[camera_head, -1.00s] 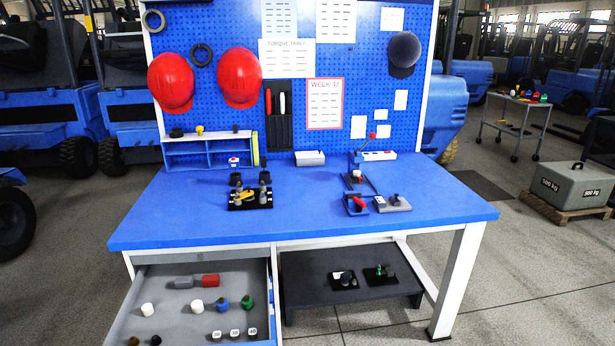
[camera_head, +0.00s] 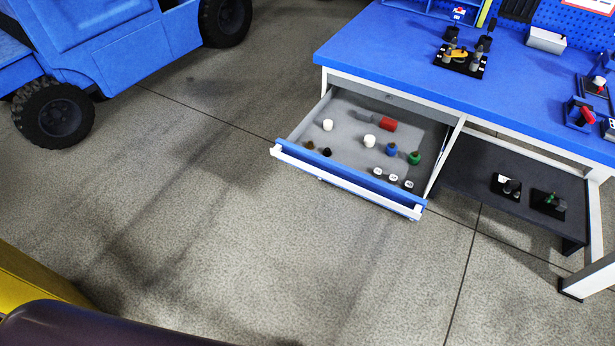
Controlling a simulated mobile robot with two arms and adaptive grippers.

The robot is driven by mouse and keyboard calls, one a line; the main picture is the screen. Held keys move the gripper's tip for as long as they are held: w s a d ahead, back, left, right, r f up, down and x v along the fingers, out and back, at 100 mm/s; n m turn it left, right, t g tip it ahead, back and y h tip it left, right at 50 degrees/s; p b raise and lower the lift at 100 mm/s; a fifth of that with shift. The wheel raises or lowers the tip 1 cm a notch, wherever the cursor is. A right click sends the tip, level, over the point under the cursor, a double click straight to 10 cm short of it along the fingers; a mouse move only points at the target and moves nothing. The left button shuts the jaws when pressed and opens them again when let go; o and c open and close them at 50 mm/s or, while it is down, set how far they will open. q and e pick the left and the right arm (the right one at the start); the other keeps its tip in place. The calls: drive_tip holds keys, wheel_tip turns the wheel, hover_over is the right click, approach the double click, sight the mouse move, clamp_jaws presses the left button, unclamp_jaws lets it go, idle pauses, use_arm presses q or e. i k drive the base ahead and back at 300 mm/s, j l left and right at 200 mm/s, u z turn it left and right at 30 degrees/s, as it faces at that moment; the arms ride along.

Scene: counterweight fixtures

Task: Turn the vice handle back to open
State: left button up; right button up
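A small blue fixture with a red handle (camera_head: 587,115), which looks like the vice, stands on the blue workbench (camera_head: 400,55) near the right edge of the head view. Its red handle is tilted. It is too small to tell whether its jaws are open or shut. Neither my left nor my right gripper is in view.
An open drawer (camera_head: 345,186) sticks out from the bench front, with several pegs and small blocks in it. A black fixture (camera_head: 461,62) stands on the bench. A low dark shelf (camera_head: 465,180) holds two small fixtures. A blue vehicle stands upper left; the floor (camera_head: 240,240) between is clear.

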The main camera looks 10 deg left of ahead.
sight(587, 117)
drive_tip(key=z, duration=1.25)
